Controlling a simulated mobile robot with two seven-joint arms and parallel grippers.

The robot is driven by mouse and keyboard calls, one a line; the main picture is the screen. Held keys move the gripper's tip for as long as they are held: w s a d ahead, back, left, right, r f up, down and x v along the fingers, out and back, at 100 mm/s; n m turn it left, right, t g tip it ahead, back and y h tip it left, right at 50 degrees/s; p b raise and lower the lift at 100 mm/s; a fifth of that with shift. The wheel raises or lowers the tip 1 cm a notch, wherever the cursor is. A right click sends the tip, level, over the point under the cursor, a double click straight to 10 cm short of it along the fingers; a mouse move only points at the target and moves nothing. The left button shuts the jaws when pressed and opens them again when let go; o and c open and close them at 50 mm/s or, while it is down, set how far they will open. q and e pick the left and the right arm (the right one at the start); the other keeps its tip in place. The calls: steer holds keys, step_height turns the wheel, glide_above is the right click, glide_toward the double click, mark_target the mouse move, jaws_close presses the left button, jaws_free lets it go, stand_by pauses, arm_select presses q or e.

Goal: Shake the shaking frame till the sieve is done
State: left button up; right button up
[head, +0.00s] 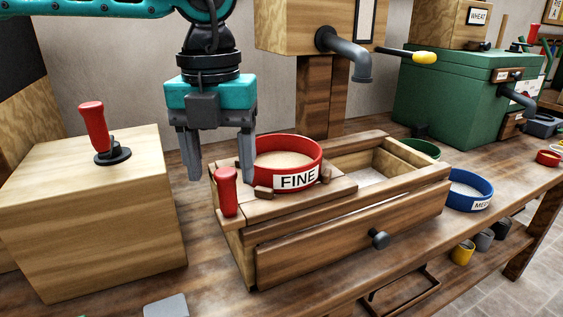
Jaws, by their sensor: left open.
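The shaking frame (328,191) is a wooden sliding carriage on top of a wooden box with a drawer (345,232). A red sieve labelled FINE (297,181) sits on it, with pale material inside. A red upright handle (228,192) stands at the carriage's left end. My left gripper (219,168) is open, pointing down, with its fingers above and behind the red handle. One finger is in front of the sieve's left rim in the picture; I cannot tell if they touch. The gripper holds nothing. My right gripper is out of view.
A wooden block with a red lever (94,130) stands at left. A grey spout (348,52) hangs above the box. A blue sieve (468,190) and a green sieve (419,149) lie right of the box. A green mill (452,100) stands behind.

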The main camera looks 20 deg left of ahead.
arm_select(q)
step_height(320, 180, up, 4)
steer(key=shift+r+p, duration=0.1)
steer(key=shift+p, duration=1.05)
steer(key=shift+r+p, duration=1.35)
steer(key=shift+r, duration=0.55)
